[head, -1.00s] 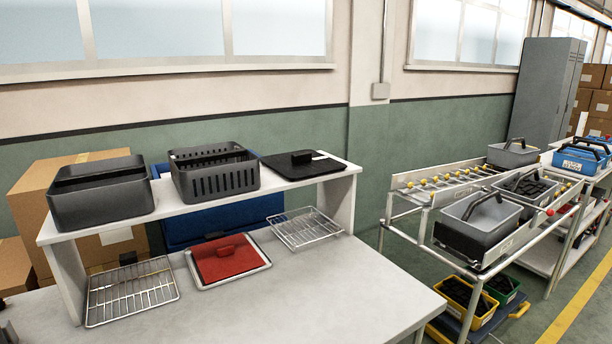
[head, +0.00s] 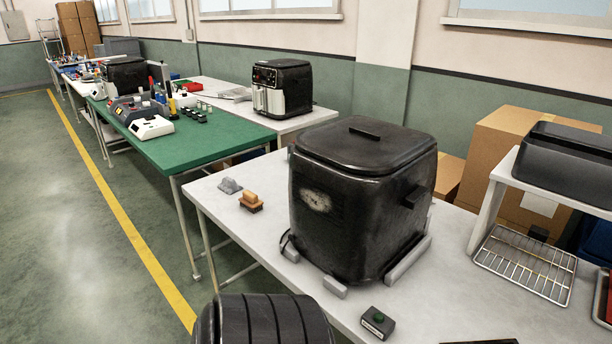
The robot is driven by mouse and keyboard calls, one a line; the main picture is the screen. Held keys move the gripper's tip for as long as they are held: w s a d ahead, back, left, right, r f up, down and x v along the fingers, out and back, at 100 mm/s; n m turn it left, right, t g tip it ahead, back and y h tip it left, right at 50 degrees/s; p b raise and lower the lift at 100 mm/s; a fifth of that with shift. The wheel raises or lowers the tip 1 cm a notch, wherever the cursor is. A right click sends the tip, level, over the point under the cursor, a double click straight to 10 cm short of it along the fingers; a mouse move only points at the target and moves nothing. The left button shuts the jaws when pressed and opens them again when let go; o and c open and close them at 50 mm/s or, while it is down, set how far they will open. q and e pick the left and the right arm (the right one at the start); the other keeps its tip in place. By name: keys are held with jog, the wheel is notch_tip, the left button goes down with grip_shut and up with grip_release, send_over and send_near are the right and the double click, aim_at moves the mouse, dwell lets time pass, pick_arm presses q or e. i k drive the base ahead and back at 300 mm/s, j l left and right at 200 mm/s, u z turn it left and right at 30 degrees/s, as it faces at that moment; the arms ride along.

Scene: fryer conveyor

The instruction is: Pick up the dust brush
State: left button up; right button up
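A small brush (head: 251,202) with a tan wooden top and a darker brown lower part sits on the light grey table (head: 310,290), near its left edge. I take it to be the dust brush. It stands just left of a big black fryer housing (head: 350,215). No gripper shows in the head view, and nothing is seen touching the brush.
A small grey block (head: 230,186) sits just behind the brush. A green-topped table (head: 195,140) stands behind; the floor at left is clear.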

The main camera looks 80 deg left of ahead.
aim_at(250, 201)
jog(key=u, duration=2.8)
jog(key=i+j+z, duration=0.1)
jog(key=z, duration=0.25)
jog(key=i+j+z, duration=0.1)
jog(key=z, duration=0.25)
jog(key=j+z, duration=0.15)
jog(key=z, duration=0.2)
jog(key=i+j+z, duration=0.25)
jog(key=j, duration=0.55)
jog(key=i+j+z, duration=0.1)
jog(key=j+z, duration=0.2)
jog(key=j, duration=0.55)
jog(key=j+z, duration=0.25)
jog(key=j, duration=0.55)
